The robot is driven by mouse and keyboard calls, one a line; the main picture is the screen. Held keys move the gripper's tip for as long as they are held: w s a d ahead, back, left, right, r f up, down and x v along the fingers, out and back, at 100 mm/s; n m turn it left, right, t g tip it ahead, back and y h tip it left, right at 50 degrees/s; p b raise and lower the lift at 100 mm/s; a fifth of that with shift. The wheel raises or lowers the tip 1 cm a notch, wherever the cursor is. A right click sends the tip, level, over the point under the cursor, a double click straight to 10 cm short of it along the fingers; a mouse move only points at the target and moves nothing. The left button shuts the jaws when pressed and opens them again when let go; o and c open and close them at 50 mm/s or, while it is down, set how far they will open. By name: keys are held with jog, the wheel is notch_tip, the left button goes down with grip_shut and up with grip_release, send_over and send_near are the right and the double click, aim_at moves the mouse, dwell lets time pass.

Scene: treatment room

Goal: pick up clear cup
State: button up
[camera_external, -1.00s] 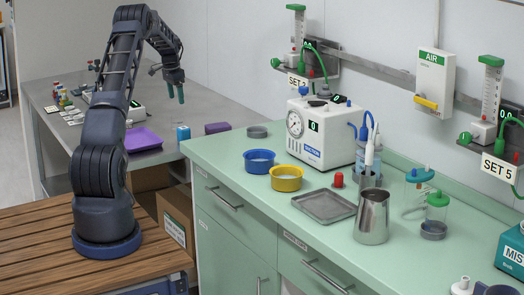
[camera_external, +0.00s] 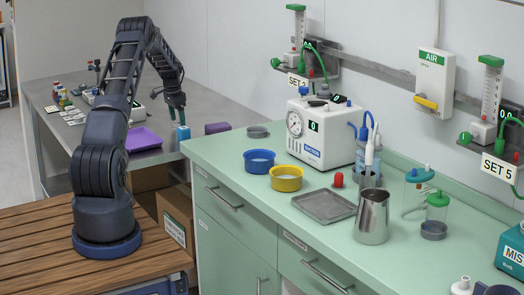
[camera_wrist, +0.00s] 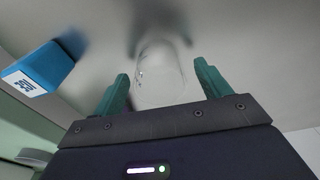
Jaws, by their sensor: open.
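The clear cup (camera_wrist: 158,60) is a see-through vessel standing out faintly against the grey table top in the wrist view. It lies between and slightly beyond the two green fingers of my gripper (camera_wrist: 161,78). The fingers are apart, with a gap on each side of the cup. In the external view my gripper (camera_external: 177,113) points down over the grey table at the back left, close to a small blue box (camera_external: 183,132). I cannot make out the cup in the external view.
The blue box also shows left of my fingers in the wrist view (camera_wrist: 40,68). A purple box (camera_external: 217,128) and a purple tray (camera_external: 143,139) are nearby on the grey table (camera_external: 75,160). The green counter (camera_external: 235,165) with bowls and equipment stands to the right.

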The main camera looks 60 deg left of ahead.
jog(key=shift+w+f, duration=0.15)
jog(key=shift+f, duration=0.8)
jog(key=c, duration=1.1)
jog(key=shift+r, duration=0.1)
